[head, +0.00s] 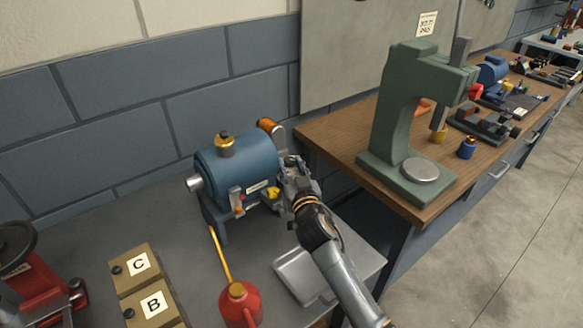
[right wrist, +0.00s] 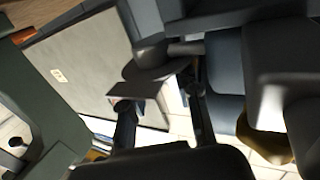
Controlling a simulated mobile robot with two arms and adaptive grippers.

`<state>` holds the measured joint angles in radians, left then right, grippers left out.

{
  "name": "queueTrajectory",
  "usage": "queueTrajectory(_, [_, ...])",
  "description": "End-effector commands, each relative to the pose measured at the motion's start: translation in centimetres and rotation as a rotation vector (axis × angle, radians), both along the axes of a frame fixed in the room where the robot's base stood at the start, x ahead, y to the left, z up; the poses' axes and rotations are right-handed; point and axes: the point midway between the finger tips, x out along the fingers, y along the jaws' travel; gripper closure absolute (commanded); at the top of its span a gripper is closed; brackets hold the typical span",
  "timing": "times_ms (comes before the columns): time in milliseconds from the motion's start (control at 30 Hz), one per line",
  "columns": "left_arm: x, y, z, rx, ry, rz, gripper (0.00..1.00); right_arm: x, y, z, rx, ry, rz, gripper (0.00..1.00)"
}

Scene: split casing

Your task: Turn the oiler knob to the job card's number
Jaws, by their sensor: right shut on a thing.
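A blue casing (head: 240,165) lies on the grey bench, with a brass oiler-like fitting (head: 225,146) with a dark top above it. My right gripper (head: 288,176) is at the casing's right end, away from that top fitting. It is shut on a dark round part at that end. In the right wrist view a dark disc-like part (right wrist: 150,68) sits at the fingers; its markings cannot be read. A pale card (head: 427,24) hangs on the wall board; its text is too small to read surely. My left gripper is out of view.
A red oil can (head: 240,305) with a yellow spout, a metal tray (head: 300,274) and boxes marked C (head: 137,266) and B (head: 152,304) are in front. A green press (head: 395,120) stands on the wooden bench.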

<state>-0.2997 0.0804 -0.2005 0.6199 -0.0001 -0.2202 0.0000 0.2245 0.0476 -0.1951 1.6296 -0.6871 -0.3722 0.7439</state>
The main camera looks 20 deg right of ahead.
Motion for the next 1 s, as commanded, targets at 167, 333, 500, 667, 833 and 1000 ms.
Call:
queueTrajectory(167, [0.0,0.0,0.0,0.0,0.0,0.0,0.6,0.0,-0.1,0.2,-0.002,-0.004,0.0,0.61])
queueTrajectory(333, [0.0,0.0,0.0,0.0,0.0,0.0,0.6,0.0,0.0,0.2,-0.001,-0.003,0.002,0.46])
queueTrajectory(500, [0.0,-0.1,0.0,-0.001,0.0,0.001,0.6,0.0,0.1,0.1,0.0,-0.002,0.004,0.46])
queueTrajectory(667, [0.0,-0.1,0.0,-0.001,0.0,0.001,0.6,0.0,0.2,0.0,0.001,-0.002,0.005,0.46])
queueTrajectory(833, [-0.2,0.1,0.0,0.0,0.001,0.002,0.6,-0.1,0.3,0.0,0.002,-0.001,0.006,0.46])
queueTrajectory(1000, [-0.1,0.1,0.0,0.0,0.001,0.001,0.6,-1.3,0.3,-0.1,0.004,0.0,0.006,0.46])
